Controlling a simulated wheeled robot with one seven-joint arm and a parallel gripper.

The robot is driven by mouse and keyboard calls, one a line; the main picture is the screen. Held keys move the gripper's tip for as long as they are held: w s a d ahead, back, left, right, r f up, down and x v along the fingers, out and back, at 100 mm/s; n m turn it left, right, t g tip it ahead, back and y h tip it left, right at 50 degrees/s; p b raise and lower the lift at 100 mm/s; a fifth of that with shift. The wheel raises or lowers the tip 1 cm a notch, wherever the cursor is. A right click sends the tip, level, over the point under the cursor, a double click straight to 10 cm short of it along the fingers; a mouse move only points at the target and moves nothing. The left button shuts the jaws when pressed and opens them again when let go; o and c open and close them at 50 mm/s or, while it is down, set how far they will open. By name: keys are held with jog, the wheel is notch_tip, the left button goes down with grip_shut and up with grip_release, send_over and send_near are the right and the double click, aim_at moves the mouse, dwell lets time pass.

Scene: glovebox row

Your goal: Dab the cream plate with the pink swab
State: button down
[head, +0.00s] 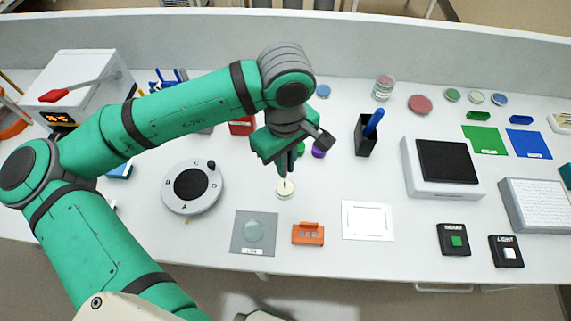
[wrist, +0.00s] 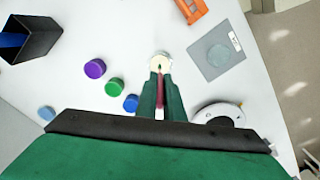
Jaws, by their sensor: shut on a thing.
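The cream plate (head: 285,192) is a small round dish on the white bench, below my gripper (head: 287,172). It also shows in the wrist view (wrist: 160,59), just beyond the fingertips. My gripper (wrist: 160,76) is shut on the pink swab (wrist: 160,92), a thin pinkish-red stick between the green fingers. In the head view the fingers point down and hide most of the swab. The swab's tip seems to be at or just above the plate; I cannot tell whether it touches.
Purple (wrist: 94,68), green (wrist: 114,86) and blue (wrist: 131,103) round pieces lie near the gripper. A grey mat with a clear disc (head: 253,233), an orange block (head: 308,234) and a round dial device (head: 192,187) are in front. A black pen holder (head: 366,139) stands right.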

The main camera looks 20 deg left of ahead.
jog(key=shift+w+r, duration=0.1)
jog(key=shift+r, duration=1.65)
